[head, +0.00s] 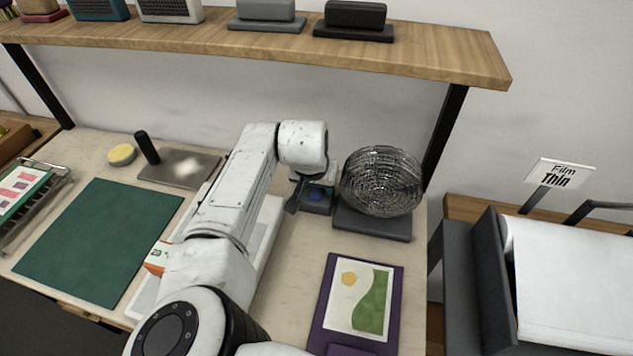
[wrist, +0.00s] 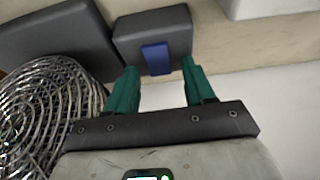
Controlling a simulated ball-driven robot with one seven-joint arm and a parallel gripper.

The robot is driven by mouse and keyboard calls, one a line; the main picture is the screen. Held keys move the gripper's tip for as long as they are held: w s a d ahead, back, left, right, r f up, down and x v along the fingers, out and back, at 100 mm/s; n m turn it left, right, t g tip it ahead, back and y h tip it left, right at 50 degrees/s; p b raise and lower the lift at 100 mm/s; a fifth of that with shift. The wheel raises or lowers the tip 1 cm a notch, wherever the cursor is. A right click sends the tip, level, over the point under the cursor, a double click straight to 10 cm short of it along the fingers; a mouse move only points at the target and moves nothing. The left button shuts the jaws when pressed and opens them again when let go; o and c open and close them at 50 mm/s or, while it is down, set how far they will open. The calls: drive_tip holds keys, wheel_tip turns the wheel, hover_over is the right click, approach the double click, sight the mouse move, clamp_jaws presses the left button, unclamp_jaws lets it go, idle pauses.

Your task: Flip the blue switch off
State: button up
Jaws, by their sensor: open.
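The blue switch (wrist: 157,58) is a small blue rocker on a dark grey box (wrist: 180,27), seen in the wrist view just beyond my fingertips. In the head view the blue switch (head: 316,195) shows partly beneath my gripper, at the back of the table. My gripper (wrist: 156,72) is open, with its two teal fingers on either side of the switch in the picture and nothing between them. I cannot tell whether a finger touches the box. My gripper (head: 308,196) in the head view is mostly hidden by my arm.
A round wire-cage fan (head: 381,181) stands close to the right of the switch box. A wooden shelf (head: 250,55) hangs over the table's back. A purple clipboard (head: 332,318), green mat (head: 95,240) and metal plate (head: 180,168) lie on the table.

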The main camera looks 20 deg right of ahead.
clamp_jaws()
drive_tip(key=shift+w+d+r+g+y+p, duration=0.25)
drive_tip(key=shift+g+y+p, duration=0.2)
drive_tip(key=shift+p, duration=0.2)
drive_tip(key=shift+w+f+g+y+p, duration=0.1)
drive_tip(key=shift+f+g+y+p, duration=0.1)
drive_tip(key=shift+g+y+p, duration=0.45)
unclamp_jaws()
drive_tip(key=shift+a+b, duration=0.1)
drive_tip(key=shift+b, duration=0.2)
